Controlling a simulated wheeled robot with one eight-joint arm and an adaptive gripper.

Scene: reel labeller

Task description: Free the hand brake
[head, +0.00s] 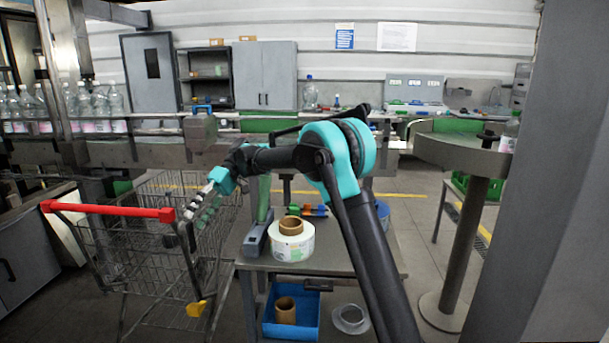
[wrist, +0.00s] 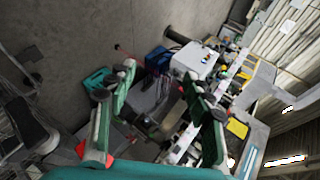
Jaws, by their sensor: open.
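My gripper (head: 193,212) is in front of the conveyor, above the wire cart and just right of the end of its red handle (head: 110,210). In the wrist view my gripper (wrist: 160,76) has its two green fingers spread wide, with nothing between them. I cannot pick out the hand brake with certainty in either view. A small yellow part (head: 197,309) sits low on the cart's right side; I cannot tell what it is.
The wire cart (head: 165,260) stands left of a grey work table (head: 330,262). The table holds a label reel (head: 292,246) and a grey tape dispenser (head: 256,236). A blue bin (head: 303,318) is below. A round-topped metal stand (head: 460,155) and a pillar (head: 530,200) limit the right.

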